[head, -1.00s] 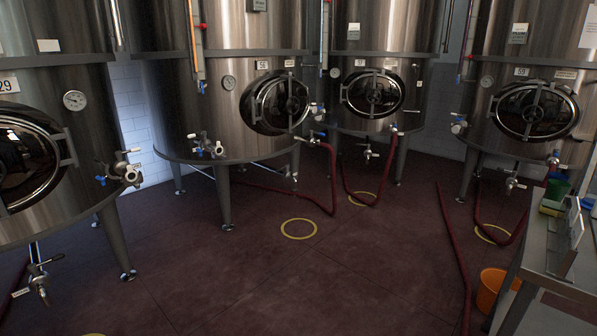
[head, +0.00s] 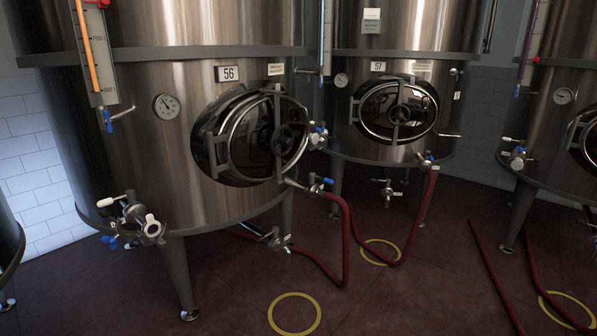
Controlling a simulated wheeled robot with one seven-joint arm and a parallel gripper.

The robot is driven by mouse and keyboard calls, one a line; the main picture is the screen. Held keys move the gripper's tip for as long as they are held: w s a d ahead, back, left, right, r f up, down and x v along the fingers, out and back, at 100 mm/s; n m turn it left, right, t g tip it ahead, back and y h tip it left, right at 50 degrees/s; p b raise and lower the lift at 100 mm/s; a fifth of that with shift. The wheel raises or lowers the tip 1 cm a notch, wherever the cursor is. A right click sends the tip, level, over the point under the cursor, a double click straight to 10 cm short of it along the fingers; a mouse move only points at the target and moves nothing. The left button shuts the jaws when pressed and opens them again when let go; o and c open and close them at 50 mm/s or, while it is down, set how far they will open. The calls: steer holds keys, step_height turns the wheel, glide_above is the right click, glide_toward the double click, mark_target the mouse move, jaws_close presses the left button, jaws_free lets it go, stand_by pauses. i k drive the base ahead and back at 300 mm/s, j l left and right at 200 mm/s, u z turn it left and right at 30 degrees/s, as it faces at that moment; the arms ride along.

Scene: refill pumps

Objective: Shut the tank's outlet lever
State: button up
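Several steel tanks stand in the head view; which one the task means I cannot tell. Tank 56 (head: 190,160) is nearest, at left centre. My gripper is not in view.
A third tank (head: 545,130) is at the right edge. Red hoses (head: 490,265) lie across the dark floor on the right. Yellow rings (head: 294,313) mark the floor. Tank legs (head: 178,275) stand at left. The front centre floor is mostly clear.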

mark_target(323, 179)
steer(key=i, duration=1.25)
steer(key=i+l, duration=0.2)
steer(key=i, duration=0.35)
steer(key=i+l+z, duration=0.15)
steer(key=i, duration=0.35)
steer(key=i+l, duration=0.2)
steer(key=i, duration=0.35)
steer(key=l+z, duration=0.05)
